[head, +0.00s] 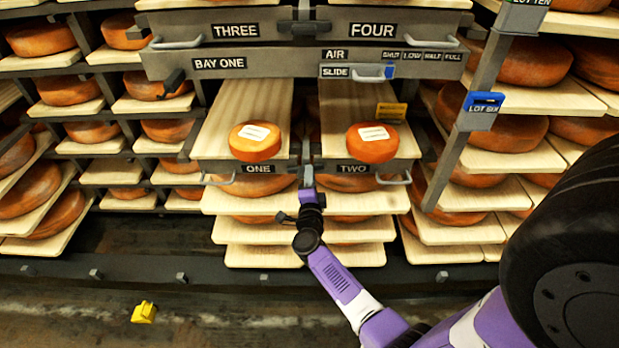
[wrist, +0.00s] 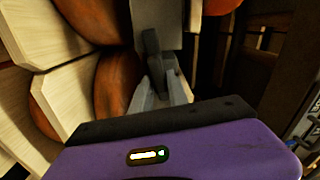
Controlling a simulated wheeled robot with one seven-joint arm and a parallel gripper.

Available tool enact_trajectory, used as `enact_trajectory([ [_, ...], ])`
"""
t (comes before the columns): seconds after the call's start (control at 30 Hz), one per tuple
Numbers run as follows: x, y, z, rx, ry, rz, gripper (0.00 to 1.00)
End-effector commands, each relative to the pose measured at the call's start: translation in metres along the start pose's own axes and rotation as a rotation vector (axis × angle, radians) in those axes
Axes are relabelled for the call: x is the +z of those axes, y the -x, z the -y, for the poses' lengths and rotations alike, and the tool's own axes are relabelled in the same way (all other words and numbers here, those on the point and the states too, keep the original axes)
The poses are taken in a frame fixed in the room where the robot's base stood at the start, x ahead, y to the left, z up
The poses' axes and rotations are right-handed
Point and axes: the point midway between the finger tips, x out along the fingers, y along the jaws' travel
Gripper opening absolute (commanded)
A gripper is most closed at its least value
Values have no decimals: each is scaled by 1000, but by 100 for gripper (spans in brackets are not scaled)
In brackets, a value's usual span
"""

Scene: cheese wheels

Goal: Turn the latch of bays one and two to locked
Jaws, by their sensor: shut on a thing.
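Shelf ONE (head: 247,98) and shelf TWO (head: 352,102) are pulled forward, each with an orange cheese wheel on it. A narrow grey upright (head: 307,150) stands between their front plates. My gripper (head: 310,194) is at the lower end of this upright, below the ONE and TWO labels. In the wrist view, the grey fingers of my gripper (wrist: 161,88) are shut on a dark latch handle (wrist: 152,48) in front of a grey plate (wrist: 157,14). The fingers hide part of the handle. I cannot tell whether the latch is turned to locked.
A grey beam (head: 270,64) marked BAY ONE and AIR crosses above, with a slide (head: 345,72). A dark lever (head: 174,82) sticks out at its left. Loaded cheese racks stand on both sides. A yellow object (head: 144,312) lies on the floor at lower left.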

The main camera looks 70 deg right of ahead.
Motion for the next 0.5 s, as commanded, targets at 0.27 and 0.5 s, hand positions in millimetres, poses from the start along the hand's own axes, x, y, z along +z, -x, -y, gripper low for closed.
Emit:
enact_trajectory([
  [0.27, -1, 0, -3, 1, -140, -2, 0],
  [0.5, -1, 0, -3, 1, -190, -2, 0],
])
